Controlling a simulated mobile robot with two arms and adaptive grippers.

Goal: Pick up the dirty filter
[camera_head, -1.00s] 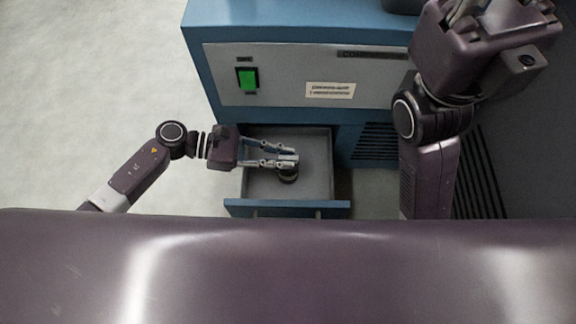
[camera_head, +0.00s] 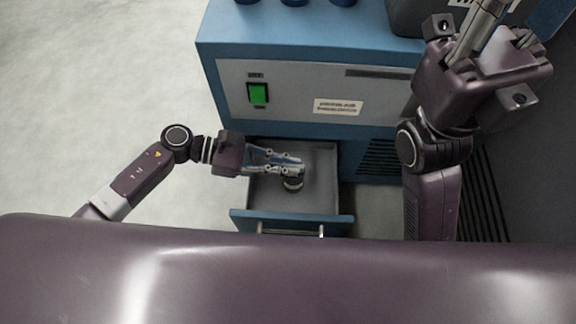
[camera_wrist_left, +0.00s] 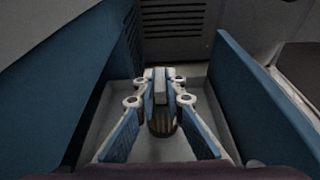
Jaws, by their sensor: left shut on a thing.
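The dirty filter (camera_head: 293,184) is a small dark cylinder with a metallic, brownish body in the head view, inside the open drawer (camera_head: 322,190). It also shows in the left wrist view (camera_wrist_left: 162,125), below and between the fingers. My left gripper (camera_head: 299,166) reaches in from the left over the drawer and is shut on the filter's upper part. Its fingertips (camera_wrist_left: 160,82) also show in the left wrist view, and they hide the filter's top. I cannot tell whether the filter touches the drawer floor. My right gripper (camera_head: 500,30) is raised at the upper right; its fingertips are partly cut off.
The drawer has a blue front with a handle (camera_head: 290,230) and belongs to a blue cabinet (camera_head: 300,48). Its panel carries a green switch (camera_head: 258,93) and a white label (camera_head: 338,107). Several blue cylinders (camera_head: 294,2) stand on top. Floor is clear at left.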

